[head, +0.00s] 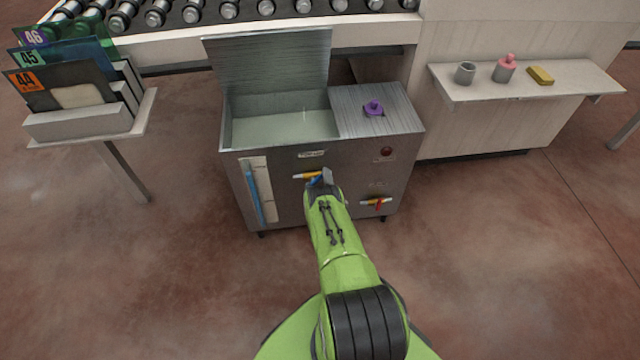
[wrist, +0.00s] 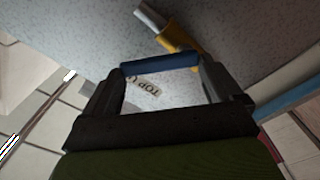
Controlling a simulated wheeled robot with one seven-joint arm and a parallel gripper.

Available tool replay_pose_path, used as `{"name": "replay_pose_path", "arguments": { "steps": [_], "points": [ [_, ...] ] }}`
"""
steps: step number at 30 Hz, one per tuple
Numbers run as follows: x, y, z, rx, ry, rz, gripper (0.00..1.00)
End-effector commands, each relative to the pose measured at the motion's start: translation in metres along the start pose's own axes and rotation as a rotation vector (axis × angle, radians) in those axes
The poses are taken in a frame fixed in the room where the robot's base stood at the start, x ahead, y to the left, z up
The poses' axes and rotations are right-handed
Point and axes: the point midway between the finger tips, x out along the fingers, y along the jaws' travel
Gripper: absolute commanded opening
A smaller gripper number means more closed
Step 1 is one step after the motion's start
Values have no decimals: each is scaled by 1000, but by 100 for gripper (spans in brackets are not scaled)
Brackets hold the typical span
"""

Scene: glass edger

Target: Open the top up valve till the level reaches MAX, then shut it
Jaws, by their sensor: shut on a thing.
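The top up valve has a yellow body (head: 304,176) and a blue handle (head: 314,181) on the front of the grey metal tank (head: 290,207). My gripper (head: 322,178) is at this valve. In the wrist view the blue handle (wrist: 160,61) lies between the fingers, which are shut on it, beside the yellow body (wrist: 178,41) and a "TOP" label (wrist: 143,86). The sight gauge (head: 254,190) at the tank's front left shows a blue column; its marks are too small to read. The tank's lid is up and pale liquid (head: 280,128) shows inside, with a faint thin streak above it.
A second yellow valve with a red handle (head: 378,203) sits lower right on the tank, below a dark red lamp (head: 386,151). A purple knob (head: 373,108) is on top.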

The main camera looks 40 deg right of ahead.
Motion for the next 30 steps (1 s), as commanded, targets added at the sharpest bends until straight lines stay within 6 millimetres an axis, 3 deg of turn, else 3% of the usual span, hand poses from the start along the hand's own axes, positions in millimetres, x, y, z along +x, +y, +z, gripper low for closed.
{"name": "replay_pose_path", "arguments": {
  "steps": [16,30],
  "points": [
    [0,-8,-14,-482,2,2,37],
    [1,-12,-18,-677,0,2,37]
  ]
}}
